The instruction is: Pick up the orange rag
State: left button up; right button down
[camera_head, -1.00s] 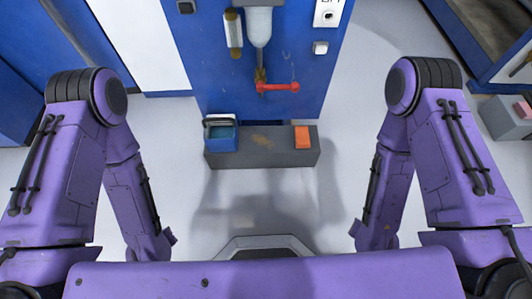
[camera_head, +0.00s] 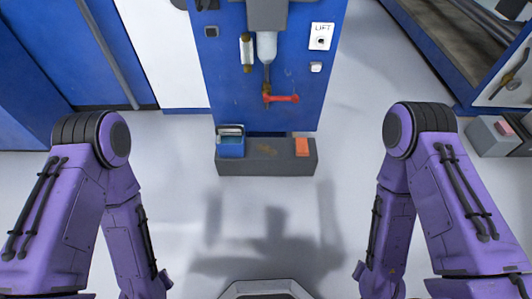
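The orange rag (camera_head: 302,147) is a small orange rectangle lying on the right end of a low grey bench (camera_head: 262,168) in front of the blue machine. Both my purple arms hang down at the left and right of the view, well apart from the rag. Both grippers are out of view, so whether they are open or shut does not show.
A blue open container (camera_head: 231,143) stands on the bench's left end. Above the bench, the blue machine panel (camera_head: 230,85) carries a red lever (camera_head: 282,98). Another grey box (camera_head: 490,140) with a pink item stands at far right. The floor before the bench is clear.

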aim_at(301, 144)
jog(key=z, duration=0.25)
jog(key=i, duration=1.35)
jog(key=u, duration=0.1)
